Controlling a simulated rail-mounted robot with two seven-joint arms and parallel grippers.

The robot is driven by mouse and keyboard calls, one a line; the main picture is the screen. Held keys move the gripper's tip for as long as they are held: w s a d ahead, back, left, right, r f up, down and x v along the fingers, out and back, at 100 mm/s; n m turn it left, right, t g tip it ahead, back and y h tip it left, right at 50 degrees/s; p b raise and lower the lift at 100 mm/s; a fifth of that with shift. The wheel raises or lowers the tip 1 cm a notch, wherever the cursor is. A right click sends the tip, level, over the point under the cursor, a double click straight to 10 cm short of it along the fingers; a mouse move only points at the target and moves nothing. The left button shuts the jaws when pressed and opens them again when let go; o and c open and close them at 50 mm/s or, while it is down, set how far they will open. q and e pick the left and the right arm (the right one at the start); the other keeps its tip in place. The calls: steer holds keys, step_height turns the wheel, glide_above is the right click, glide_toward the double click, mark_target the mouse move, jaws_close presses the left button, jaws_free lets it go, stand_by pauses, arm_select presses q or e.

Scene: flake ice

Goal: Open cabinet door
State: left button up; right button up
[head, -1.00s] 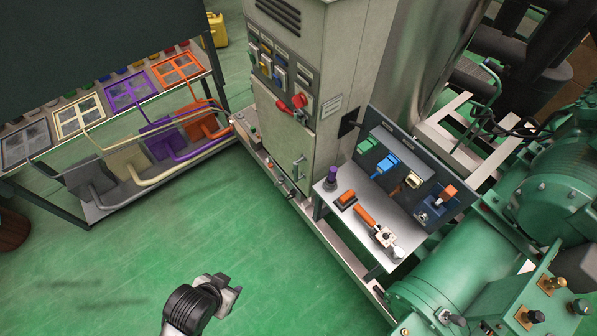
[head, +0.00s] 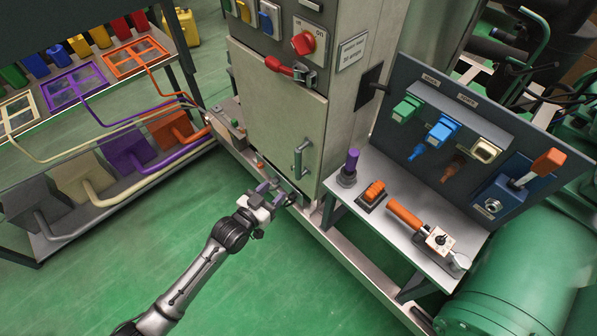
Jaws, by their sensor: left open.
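The cabinet door (head: 275,115) is a pale grey-green panel on the lower front of the tall cabinet (head: 345,90), and it looks closed. A vertical metal handle (head: 300,158) sits near its lower right side. A red-handled latch (head: 285,67) is at the door's top edge. My left gripper (head: 273,192) is open and empty, low in front of the door, below and left of the handle in the picture. It appears apart from the handle. My right gripper is not in view.
A side table (head: 405,235) right of the cabinet holds a purple knob (head: 349,166) and orange-handled tools. A panel with coloured plugs (head: 420,110) stands behind it. A rack of coloured chutes (head: 120,160) is at the left. The green floor (head: 330,300) in front is clear.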

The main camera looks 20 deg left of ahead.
mark_target(296, 160)
arm_select(q)
steer(key=shift+t, duration=0.7)
steer(key=b+x, duration=0.1)
steer(key=x, duration=0.3)
steer(key=a+f+b+x, duration=0.1)
steer(key=b+x, duration=0.1)
steer(key=x, duration=0.3)
steer(key=a+f+b+x, duration=0.1)
steer(key=b+x, duration=0.1)
steer(key=x, duration=0.3)
steer(key=shift+w, duration=0.4)
steer(key=shift+b+x, duration=0.3)
steer(key=shift+x, duration=0.5)
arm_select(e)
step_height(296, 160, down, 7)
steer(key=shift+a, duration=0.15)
arm_select(q)
jaws_close()
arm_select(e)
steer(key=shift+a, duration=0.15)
